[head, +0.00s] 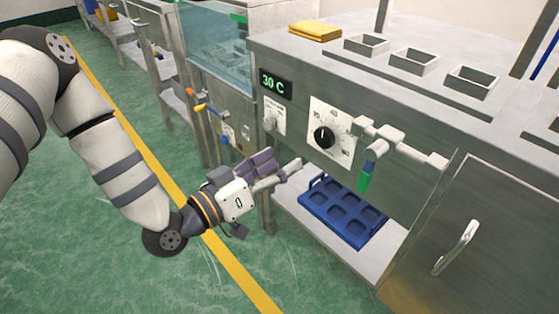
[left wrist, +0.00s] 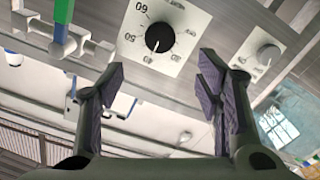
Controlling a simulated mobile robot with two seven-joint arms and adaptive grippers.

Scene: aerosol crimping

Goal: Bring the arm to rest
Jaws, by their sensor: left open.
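My left arm (head: 118,175) reaches in from the left in the head view, bent downward and then toward the bench front. My left gripper (head: 284,164) is open and empty, in front of the steel cabinet and below and left of the black dial knob (head: 324,137). In the left wrist view its two purple-padded fingers (left wrist: 160,78) stand wide apart with nothing between them. The knob (left wrist: 159,37) shows beyond the fingertips there, apart from them. My right gripper is not in view.
The steel cabinet (head: 400,110) carries a 30 C display (head: 276,84), a valve with a green handle (head: 365,178) and a door handle (head: 456,247). A blue tray (head: 342,210) sits on the lower shelf. A glass-sided tank (head: 215,45) stands behind. Green floor is free at left.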

